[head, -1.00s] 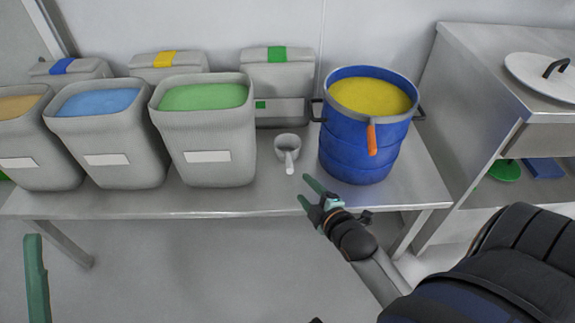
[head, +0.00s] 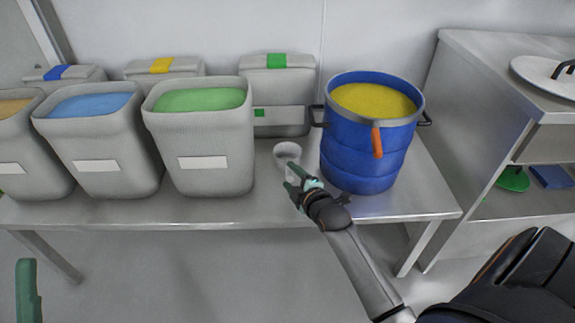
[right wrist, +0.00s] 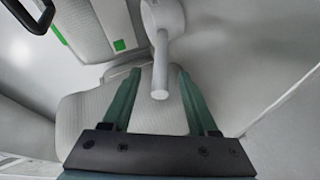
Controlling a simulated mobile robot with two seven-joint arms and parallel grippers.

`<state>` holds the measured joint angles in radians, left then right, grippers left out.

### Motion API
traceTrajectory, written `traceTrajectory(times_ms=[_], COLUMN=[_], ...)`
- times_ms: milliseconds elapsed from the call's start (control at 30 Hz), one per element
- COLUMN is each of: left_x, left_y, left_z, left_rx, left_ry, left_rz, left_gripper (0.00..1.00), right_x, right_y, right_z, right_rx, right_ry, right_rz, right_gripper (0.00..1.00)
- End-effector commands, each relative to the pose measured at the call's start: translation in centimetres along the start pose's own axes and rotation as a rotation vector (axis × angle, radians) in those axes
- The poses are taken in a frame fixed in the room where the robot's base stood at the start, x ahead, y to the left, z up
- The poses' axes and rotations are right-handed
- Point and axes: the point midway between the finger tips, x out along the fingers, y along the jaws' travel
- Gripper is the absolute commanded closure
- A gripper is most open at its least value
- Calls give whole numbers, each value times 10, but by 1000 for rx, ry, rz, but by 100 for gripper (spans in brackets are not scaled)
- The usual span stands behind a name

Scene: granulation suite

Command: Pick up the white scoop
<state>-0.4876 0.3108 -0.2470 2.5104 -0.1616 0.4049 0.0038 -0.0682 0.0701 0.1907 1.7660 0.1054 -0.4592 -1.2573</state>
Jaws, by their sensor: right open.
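The white scoop (head: 287,151) sits on the metal table between the green-powder bin and the blue drum. My right gripper (head: 297,186) is at its near side and hides part of its handle in the head view. In the right wrist view the scoop (right wrist: 160,52) has its handle pointing down between the two open green fingers of my right gripper (right wrist: 158,98). The fingers show space on both sides of the handle, and I cannot tell any contact. One green finger of my left gripper (head: 28,290) shows at the lower left edge; its opening cannot be told.
The bin of green powder (head: 205,150) stands left of the scoop. The blue drum (head: 360,155), with yellow powder and an orange handle (head: 377,142), stands close on the right. Lidded bins (head: 277,85) stand behind. The front strip of the metal table (head: 235,213) is clear.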

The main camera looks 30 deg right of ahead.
Motion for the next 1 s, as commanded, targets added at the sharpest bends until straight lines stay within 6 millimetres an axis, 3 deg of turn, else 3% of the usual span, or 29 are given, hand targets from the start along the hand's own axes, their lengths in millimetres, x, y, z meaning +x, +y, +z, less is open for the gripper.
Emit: traceTrajectory(times_ms=[133, 400, 900, 1000], left_x=[-6, -6, -6, -6], left_y=[4, 5, 5, 5], left_z=[7, 6, 6, 6], left_rx=[6, 8, 8, 8], left_ry=[-4, -5, -4, -4], left_rz=[8, 11, 10, 10], left_gripper=[50, 50, 50, 50], right_x=[15, 16, 16, 16], right_y=[-2, -1, -1, -1], right_z=[0, 0, 0, 0], right_rx=[1, 0, 0, 0], right_ry=[0, 0, 0, 0], right_rz=[-1, -3, -2, -2], right_gripper=[40, 40, 97, 100])
